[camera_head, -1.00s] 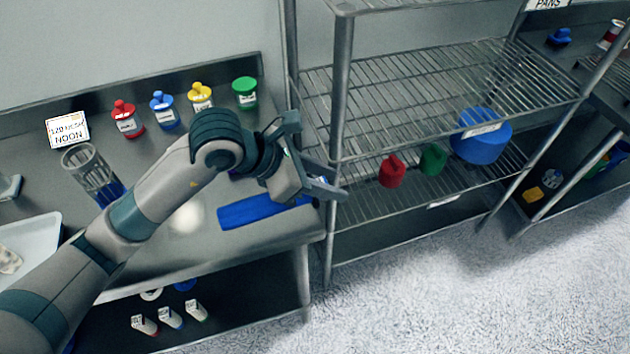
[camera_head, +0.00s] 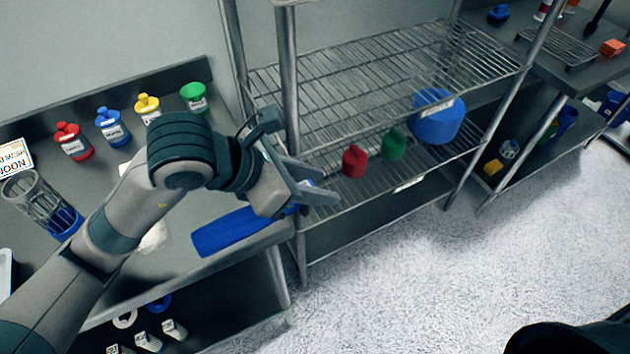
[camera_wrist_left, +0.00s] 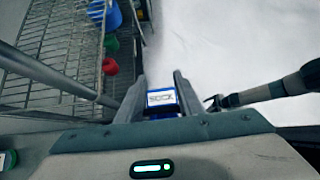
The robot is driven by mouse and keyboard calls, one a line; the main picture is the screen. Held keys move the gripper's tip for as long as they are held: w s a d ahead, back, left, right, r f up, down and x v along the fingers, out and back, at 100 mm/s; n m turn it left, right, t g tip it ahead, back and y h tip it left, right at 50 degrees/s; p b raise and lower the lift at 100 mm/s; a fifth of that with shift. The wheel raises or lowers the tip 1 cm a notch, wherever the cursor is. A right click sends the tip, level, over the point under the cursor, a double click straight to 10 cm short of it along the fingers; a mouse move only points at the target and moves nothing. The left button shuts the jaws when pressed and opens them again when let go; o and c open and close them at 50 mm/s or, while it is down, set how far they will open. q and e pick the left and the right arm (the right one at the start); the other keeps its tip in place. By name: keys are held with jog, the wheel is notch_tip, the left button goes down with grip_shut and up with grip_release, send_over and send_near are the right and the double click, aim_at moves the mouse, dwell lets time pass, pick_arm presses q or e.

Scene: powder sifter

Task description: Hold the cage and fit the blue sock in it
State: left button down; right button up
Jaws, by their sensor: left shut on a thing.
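The blue sock (camera_head: 232,230) is a long flat blue piece over the table's right front part. My left gripper (camera_head: 318,190) is shut on the sock's right end, well to the right of the cage. In the left wrist view the sock's white label (camera_wrist_left: 161,97) shows between the fingers. I cannot tell whether the sock touches the table. My right gripper (camera_wrist_left: 213,103) shows small and empty in the left wrist view; its opening is unclear.
Red, blue, yellow and green-lidded jars (camera_head: 194,97) stand along the table's back. A wire shelf (camera_head: 375,75) stands close right of my left gripper, with red, green and blue items on its lower level. A sign (camera_head: 12,158) stands behind the cage. Open floor lies right.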

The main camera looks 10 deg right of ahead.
pick_arm(q)
jog(key=shift+w+a, duration=0.35)
jog(key=shift+w, duration=0.05)
jog(key=w+a+r+n+t+y, duration=0.3)
jog(key=w+a+n, duration=0.4)
jog(key=a, duration=0.6)
jog(key=w+a+r+n+t+y, duration=0.3)
jog(key=w+a+r+n+y, duration=0.2)
jog(key=w+a, duration=0.6)
notch_tip(320, 180, up, 2)
jog(key=a+n, duration=0.2)
jog(key=shift+w+a+y, duration=0.15)
jog(key=shift+a+y, duration=0.15)
jog(key=shift+a, duration=0.1)
